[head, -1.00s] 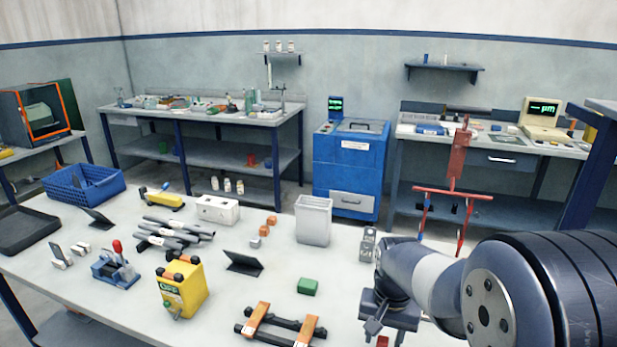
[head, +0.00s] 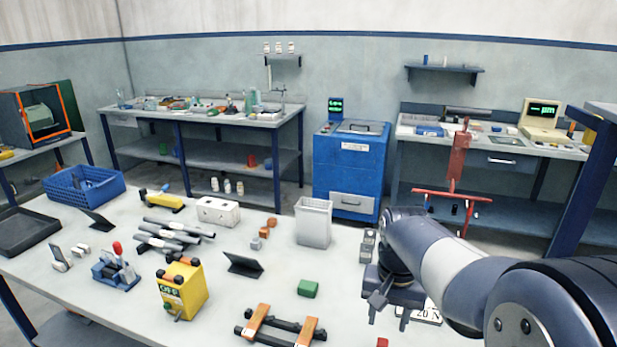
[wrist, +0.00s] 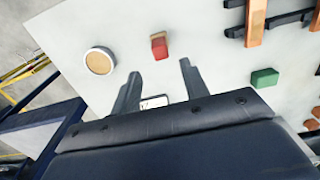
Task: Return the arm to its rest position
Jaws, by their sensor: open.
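My gripper (head: 388,310) is at the right end of the table in the head view, above the tabletop and pointing down. In the wrist view its two fingers (wrist: 158,88) stand apart with nothing held between them. A white plate marked "20 N" (head: 428,313) lies on the table beside the gripper in the head view, partly hidden by the arm. A red block (wrist: 159,47) lies beyond the fingertips in the wrist view, apart from them.
The table (head: 345,290) holds a green block (head: 308,288), a yellow box (head: 182,290), a rack with orange ends (head: 262,325), a pale bin (head: 313,222) and a blue basket (head: 85,186). A round tan-topped object (wrist: 100,61) is near the table edge. A red stand (head: 455,170) rises behind my arm.

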